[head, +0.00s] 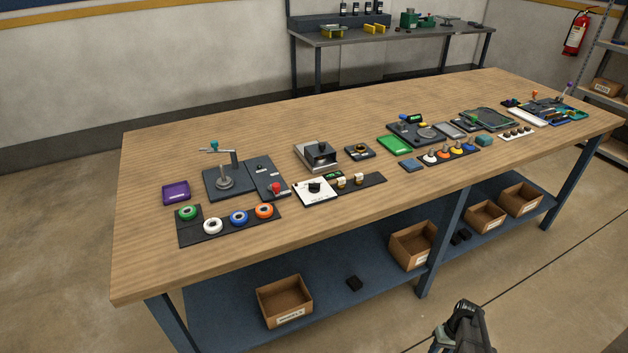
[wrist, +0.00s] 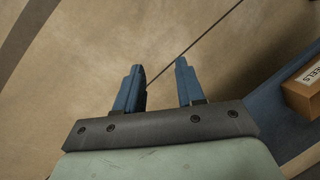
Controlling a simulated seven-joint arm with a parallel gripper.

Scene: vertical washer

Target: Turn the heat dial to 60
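A white panel (head: 304,198) with a black round knob (head: 315,187) lies near the front edge of the long wooden table, in the head view. It looks like the heat dial, but its markings and setting are too small to read. My gripper (head: 463,318) shows at the bottom right of the head view, in front of the table and well away from the panel. In the wrist view, the two blue fingers of my gripper (wrist: 158,66) stand apart with only floor between them. The gripper is open and empty. The dial is not in the wrist view.
A dark plate with small switches (head: 372,180) adjoins the panel on the right. A red button (head: 276,187) and a metal block (head: 318,155) stand close by. Ring spools (head: 238,217) lie to the left. Cardboard bins (head: 285,301) sit on the blue lower shelf (head: 230,322).

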